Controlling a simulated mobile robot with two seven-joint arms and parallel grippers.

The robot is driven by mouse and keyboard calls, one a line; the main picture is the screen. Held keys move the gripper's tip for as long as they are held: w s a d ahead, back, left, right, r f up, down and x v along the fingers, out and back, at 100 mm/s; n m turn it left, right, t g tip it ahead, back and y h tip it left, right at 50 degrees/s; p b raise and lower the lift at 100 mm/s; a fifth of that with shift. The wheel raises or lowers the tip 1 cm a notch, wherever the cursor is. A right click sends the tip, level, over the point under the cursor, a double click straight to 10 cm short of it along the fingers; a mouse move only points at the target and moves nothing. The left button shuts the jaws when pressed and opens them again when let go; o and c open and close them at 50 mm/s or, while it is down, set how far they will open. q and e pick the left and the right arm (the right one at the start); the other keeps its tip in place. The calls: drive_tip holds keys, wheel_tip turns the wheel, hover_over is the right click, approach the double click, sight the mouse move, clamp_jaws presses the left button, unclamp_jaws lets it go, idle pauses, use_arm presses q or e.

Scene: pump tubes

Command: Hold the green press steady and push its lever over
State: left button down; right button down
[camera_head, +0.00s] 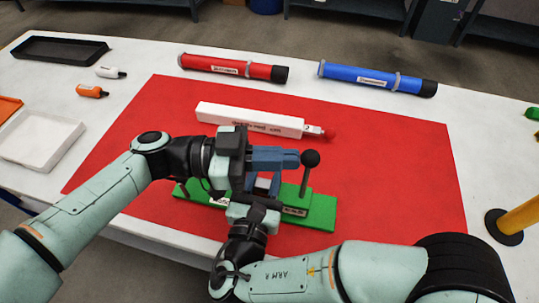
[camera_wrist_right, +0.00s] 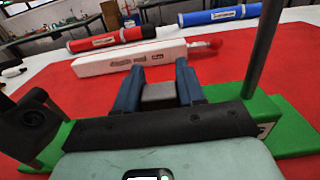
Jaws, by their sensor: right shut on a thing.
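The green press (camera_head: 318,213) lies on the red mat, with a long green base. Its lever, a dark rod with a black ball knob (camera_head: 311,158), stands nearly upright at the base's right part. The rod also shows in the right wrist view (camera_wrist_right: 261,50). My left gripper (camera_head: 298,159) has its blue fingers together, pointing right just left of the knob; I cannot tell whether they touch it. My right gripper (camera_wrist_right: 159,75) is shut on the press's grey block (camera_wrist_right: 158,97), seen between its two fingers. My arms hide the press's middle.
A white box (camera_head: 250,119) with a red-tipped end lies behind the press. A red tube (camera_head: 232,67) and a blue tube (camera_head: 375,79) lie at the back. A white tray (camera_head: 38,138) is at left, a yellow post (camera_head: 520,216) at right. The red mat (camera_head: 405,165) is clear right of the lever.

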drive_tip(key=shift+a+r, duration=0.1)
drive_tip(key=shift+a, duration=0.1)
use_arm(q)
drive_tip(key=s+d+m+t+y, duration=0.1)
drive_tip(key=s+d+y, duration=0.2)
drive_tip(key=d+y, duration=0.3)
drive_tip(key=d+f, duration=0.1)
drive_tip(key=d, duration=0.3)
drive_tip(key=shift+s+d, duration=0.3)
use_arm(e)
drive_tip(key=shift+s+a, duration=0.1)
drive_tip(key=shift+a, duration=0.05)
use_arm(q)
drive_tip(key=shift+r, duration=0.1)
use_arm(e)
drive_tip(key=shift+d, duration=0.3)
use_arm(q)
drive_tip(key=d+r+v, duration=0.1)
drive_tip(key=v, duration=0.9)
drive_tip(key=shift+r, duration=0.4)
use_arm(e)
drive_tip(key=shift+r, duration=0.1)
drive_tip(key=c, duration=0.6)
unclamp_jaws()
